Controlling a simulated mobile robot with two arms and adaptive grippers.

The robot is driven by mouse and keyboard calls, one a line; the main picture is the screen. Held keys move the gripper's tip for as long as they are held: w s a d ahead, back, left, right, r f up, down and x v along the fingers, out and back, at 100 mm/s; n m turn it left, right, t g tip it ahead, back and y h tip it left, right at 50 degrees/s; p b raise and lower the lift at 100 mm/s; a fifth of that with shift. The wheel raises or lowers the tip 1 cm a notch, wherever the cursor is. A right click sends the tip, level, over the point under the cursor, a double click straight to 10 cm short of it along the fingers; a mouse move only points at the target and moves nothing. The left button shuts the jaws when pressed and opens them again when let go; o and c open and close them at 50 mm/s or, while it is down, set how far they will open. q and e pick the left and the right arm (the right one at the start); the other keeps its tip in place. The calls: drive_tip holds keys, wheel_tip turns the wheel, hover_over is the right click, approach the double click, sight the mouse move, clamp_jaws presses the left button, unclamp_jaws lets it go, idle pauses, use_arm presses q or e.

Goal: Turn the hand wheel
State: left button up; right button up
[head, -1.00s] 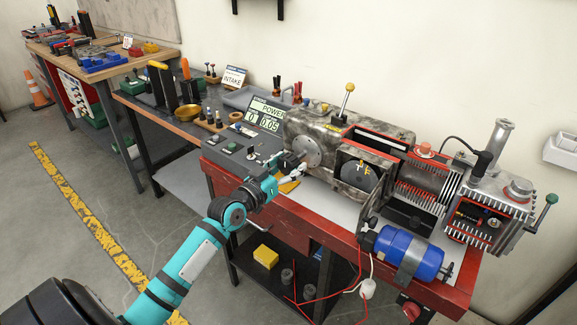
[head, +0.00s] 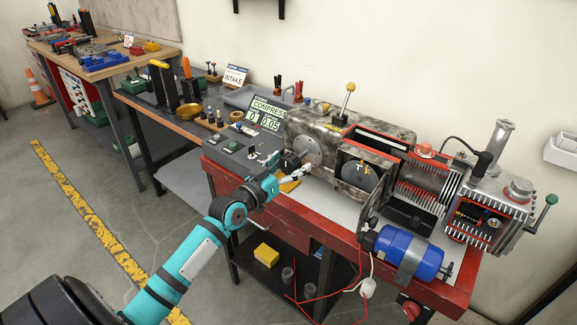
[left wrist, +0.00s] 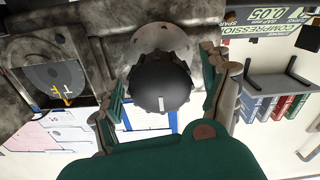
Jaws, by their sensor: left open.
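The black round hand wheel (left wrist: 160,88) with a white mark on its rim sits in front of a grey round flange (left wrist: 160,40) in the left wrist view. In the head view the wheel (head: 290,161) is small, by the flange (head: 308,150) on the left end of the grey machine (head: 325,133). My left gripper (left wrist: 164,72) is open, with one green-padded finger on each side of the wheel. I cannot tell whether the pads touch it. In the head view my left gripper (head: 297,172) is at the wheel, partly hidden. My right gripper is not in view.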

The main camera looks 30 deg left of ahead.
use_arm(q)
drive_tip(key=shift+s, duration=0.1)
drive_tip(key=shift+s+f, duration=0.1)
drive_tip(key=shift+s, duration=0.25)
drive_tip(key=s, duration=1.1)
drive_tip(key=shift+a, duration=0.45)
